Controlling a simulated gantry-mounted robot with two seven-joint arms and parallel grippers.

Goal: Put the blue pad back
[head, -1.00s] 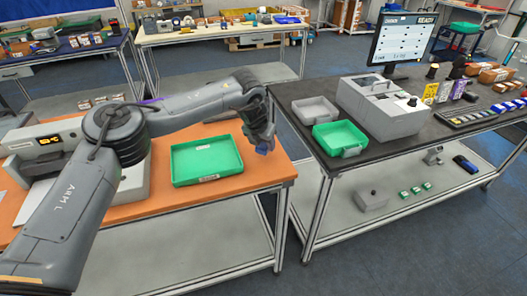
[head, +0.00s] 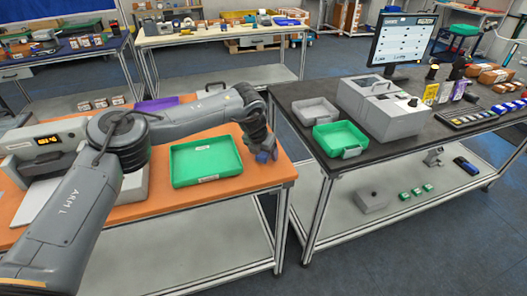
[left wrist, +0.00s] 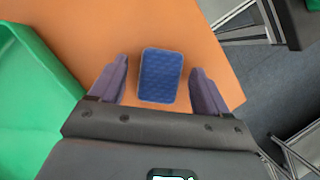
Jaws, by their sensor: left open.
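The blue pad (left wrist: 160,75) is a small dark-blue rounded rectangle with a patterned face. In the left wrist view it lies over the orange tabletop, between my left gripper's two purple fingers. A gap shows on both sides, so neither finger touches it. My left gripper (head: 266,156) is open, low over the orange table's right end; it also shows in the left wrist view (left wrist: 157,88). In the head view the gripper largely hides the pad. My right gripper is not in view.
A green tray (head: 178,181) stands on the orange table (head: 215,200), just left of my left gripper. The table's right edge is close by, with a gap before the dark table (head: 300,90), which carries a grey tray (head: 315,108) and another green tray (head: 340,136).

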